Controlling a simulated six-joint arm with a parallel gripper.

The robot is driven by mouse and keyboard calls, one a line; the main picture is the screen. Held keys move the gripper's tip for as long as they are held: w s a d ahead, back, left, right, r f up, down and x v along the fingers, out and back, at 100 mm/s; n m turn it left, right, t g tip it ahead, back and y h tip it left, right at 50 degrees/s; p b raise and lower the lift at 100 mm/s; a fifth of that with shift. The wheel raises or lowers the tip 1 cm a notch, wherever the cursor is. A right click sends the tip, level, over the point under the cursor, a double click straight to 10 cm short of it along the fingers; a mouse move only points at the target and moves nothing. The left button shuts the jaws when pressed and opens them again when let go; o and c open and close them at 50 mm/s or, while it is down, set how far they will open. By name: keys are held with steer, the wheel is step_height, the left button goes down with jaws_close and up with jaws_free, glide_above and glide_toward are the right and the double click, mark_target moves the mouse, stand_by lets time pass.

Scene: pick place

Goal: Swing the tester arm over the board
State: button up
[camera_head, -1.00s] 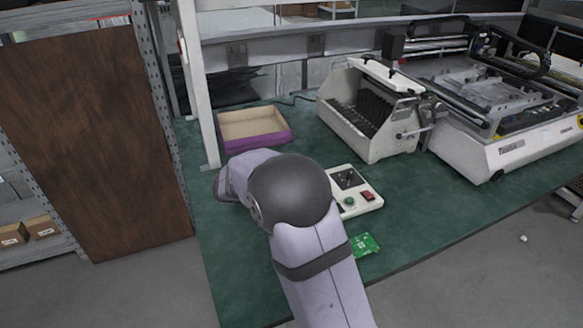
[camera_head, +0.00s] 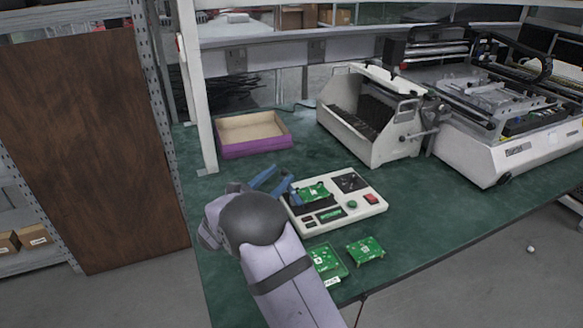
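The white tester (camera_head: 345,210) lies flat on the green bench, with a green board (camera_head: 313,192) on its left part. My gripper (camera_head: 283,175) has two blue fingers spread apart at the tester's back left edge, beside the board. Nothing shows between them. I cannot tell whether a finger touches the tester.
Two more green boards, a left one (camera_head: 326,262) and a right one (camera_head: 366,249), lie in front of the tester. A purple-edged tray (camera_head: 252,149) stands behind. A white slotted machine (camera_head: 365,115) and a large white machine (camera_head: 500,150) fill the back right.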

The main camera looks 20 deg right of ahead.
steer(key=shift+p+x, duration=0.35)
steer(key=shift+x, duration=3.25)
steer(key=shift+c, duration=0.6)
jaws_close()
